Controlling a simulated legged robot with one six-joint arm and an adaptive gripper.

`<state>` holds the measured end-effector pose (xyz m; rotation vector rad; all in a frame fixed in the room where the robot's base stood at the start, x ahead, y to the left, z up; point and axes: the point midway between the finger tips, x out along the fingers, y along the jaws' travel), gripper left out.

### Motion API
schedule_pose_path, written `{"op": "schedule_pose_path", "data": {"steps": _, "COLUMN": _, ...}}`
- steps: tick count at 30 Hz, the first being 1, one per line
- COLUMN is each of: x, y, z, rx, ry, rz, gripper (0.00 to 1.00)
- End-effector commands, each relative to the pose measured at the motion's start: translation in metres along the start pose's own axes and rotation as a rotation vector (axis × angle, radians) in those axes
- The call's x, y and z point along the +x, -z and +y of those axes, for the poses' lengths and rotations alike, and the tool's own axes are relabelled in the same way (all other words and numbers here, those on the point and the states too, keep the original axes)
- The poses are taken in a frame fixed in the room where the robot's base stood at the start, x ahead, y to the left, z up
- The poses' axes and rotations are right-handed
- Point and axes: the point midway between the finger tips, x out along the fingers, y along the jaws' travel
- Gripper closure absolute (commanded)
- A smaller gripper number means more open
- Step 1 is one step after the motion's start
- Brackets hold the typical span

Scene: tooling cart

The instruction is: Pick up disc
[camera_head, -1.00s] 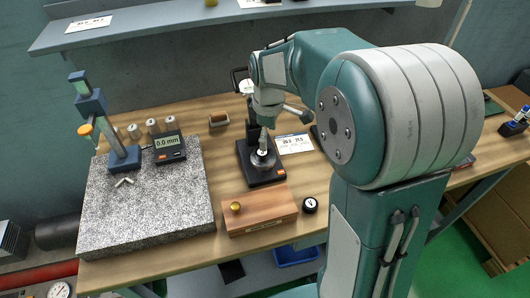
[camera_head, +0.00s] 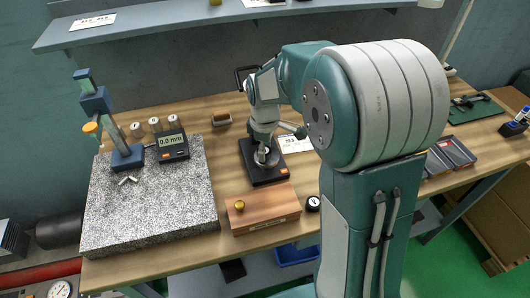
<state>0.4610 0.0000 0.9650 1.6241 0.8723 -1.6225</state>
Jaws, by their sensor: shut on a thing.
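My gripper (camera_head: 265,151) is at the black gauge stand (camera_head: 264,178) in the middle of the bench, pointing down over its base. It is shut on the disc (camera_head: 271,159), a small grey metal piece low between the fingers and partly hidden by them. The disc is at or just above the stand's base; I cannot tell whether it still touches.
A granite plate (camera_head: 150,215) with a height gauge (camera_head: 118,130) and a digital readout (camera_head: 172,146) lies left. Grey trays (camera_head: 455,152) are at right.

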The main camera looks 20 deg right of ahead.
Motion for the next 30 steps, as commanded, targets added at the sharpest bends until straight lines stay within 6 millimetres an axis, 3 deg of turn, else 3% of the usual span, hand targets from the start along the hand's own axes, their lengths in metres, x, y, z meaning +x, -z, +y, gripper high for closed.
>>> {"op": "schedule_pose_path", "data": {"steps": 8, "x": -0.001, "y": 0.0, "z": -0.001, "rx": 0.0, "ry": 0.004, "rz": -0.002, "gripper": 1.0}}
{"op": "schedule_pose_path", "data": {"steps": 16, "x": -0.035, "y": -0.002, "z": -0.002, "rx": 0.0, "ry": -0.001, "rz": 0.001, "gripper": 1.0}}
{"op": "schedule_pose_path", "data": {"steps": 25, "x": -0.096, "y": -0.042, "z": -0.037, "rx": 0.002, "ry": -0.004, "rz": 0.002, "gripper": 1.0}}
{"op": "schedule_pose_path", "data": {"steps": 30, "x": -0.11, "y": -0.07, "z": -0.062, "rx": 0.003, "ry": -0.001, "rz": 0.001, "gripper": 1.0}}
